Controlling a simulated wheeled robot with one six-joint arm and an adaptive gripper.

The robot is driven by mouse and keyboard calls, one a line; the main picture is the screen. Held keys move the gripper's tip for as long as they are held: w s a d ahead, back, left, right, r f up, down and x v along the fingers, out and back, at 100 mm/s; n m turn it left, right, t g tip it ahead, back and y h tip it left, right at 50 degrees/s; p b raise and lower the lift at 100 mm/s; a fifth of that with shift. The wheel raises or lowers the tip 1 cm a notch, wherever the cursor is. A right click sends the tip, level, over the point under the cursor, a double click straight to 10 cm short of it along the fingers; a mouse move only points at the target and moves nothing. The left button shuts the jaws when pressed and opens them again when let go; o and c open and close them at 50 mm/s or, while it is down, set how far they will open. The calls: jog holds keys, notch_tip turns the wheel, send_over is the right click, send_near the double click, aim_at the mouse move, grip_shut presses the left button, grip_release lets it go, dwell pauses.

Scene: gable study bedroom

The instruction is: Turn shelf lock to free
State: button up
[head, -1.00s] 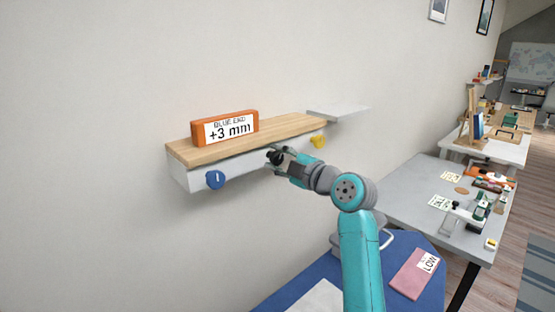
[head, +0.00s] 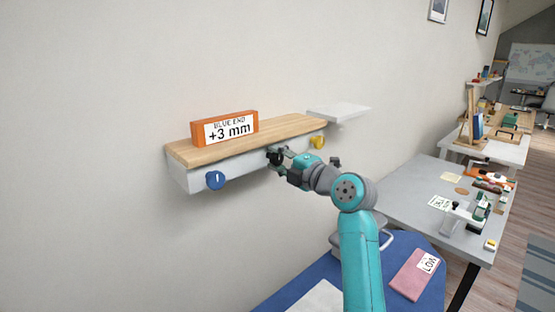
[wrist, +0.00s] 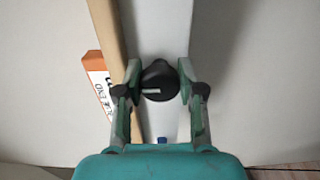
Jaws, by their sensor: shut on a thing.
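The shelf lock is a black round knob (wrist: 160,82) with a white pointer line, on the white front face (wrist: 165,30) of the wall shelf. In the wrist view the pointer line lies across the picture, toward the wooden top at left. My gripper (wrist: 160,74) has one finger on each side of the knob and is shut on it. In the head view my gripper (head: 280,158) is at the middle of the shelf front and partly covers the knob (head: 274,158).
A blue knob (head: 215,180) and a yellow knob (head: 318,142) are at the shelf's ends. An orange block (head: 196,133) labelled "BLUE END +3 mm" stands on the wooden top (head: 285,129). A blue table (head: 300,289) and a grey table (head: 405,178) stand below and to the right.

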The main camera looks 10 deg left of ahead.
jog(key=shift+f, duration=0.1)
jog(key=o, duration=1.2)
jog(key=shift+c, duration=0.2)
jog(key=shift+d, duration=0.15)
jog(key=v, duration=0.7)
jog(key=shift+s+d, duration=0.3)
